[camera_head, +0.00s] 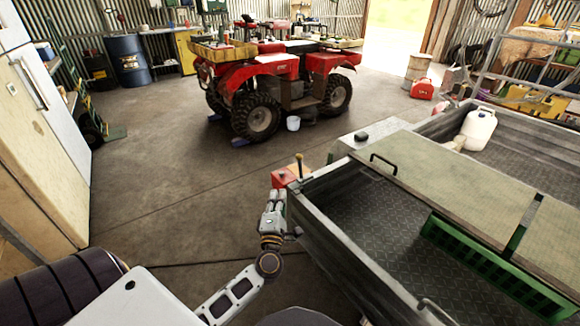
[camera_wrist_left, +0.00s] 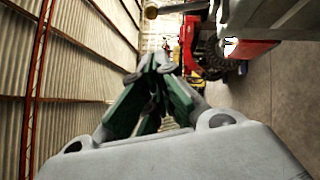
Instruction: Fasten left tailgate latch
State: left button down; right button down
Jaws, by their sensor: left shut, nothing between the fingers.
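The grey metal trailer (camera_head: 350,245) stands at the right in the head view, with a ribbed floor and raised walls. My left gripper (camera_head: 277,196) is upright just outside the trailer's left corner. In the left wrist view its green-padded fingers (camera_wrist_left: 155,65) meet at the tips, shut and empty. A lever with a round knob (camera_head: 299,158) rises by that corner; a similar knob shows in the left wrist view (camera_wrist_left: 151,12). I cannot make out the left tailgate latch; the gripper covers part of the corner. My right gripper is not in view.
A green crate (camera_head: 490,262) and a flat board (camera_head: 470,190) are on the trailer, with a white jug (camera_head: 478,129) beyond. A red quad bike (camera_head: 275,80) stands farther back. A pale cabinet (camera_head: 38,130) is at the left.

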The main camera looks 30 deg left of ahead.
aim_at(300, 167)
pick_arm(q)
jog(key=shift+w, duration=0.15)
